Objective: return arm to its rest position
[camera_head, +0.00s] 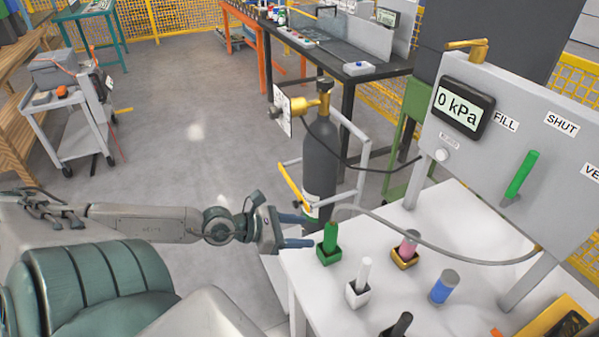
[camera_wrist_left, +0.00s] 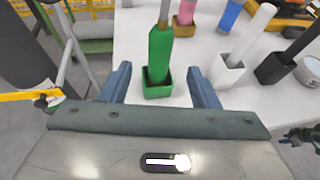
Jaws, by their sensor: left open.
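My left gripper (camera_head: 308,231) reaches in from the left at the table's near left corner. Its jaws are open and empty. In the left wrist view, the two blue-grey fingers (camera_wrist_left: 160,75) stand apart, with a green cylinder (camera_wrist_left: 160,52) in a green square holder in the gap between them as seen from there. In the head view the green cylinder (camera_head: 330,238) stands upright just beyond the fingertips. I cannot tell whether a finger touches it.
A white table (camera_head: 300,275) also bears a white cylinder (camera_head: 363,272), a pink one (camera_head: 408,243), a blue one (camera_head: 444,287) and a black one (camera_head: 402,324). A grey panel reading 0 kPa (camera_head: 463,108) and a dark gas bottle (camera_head: 320,160) stand behind.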

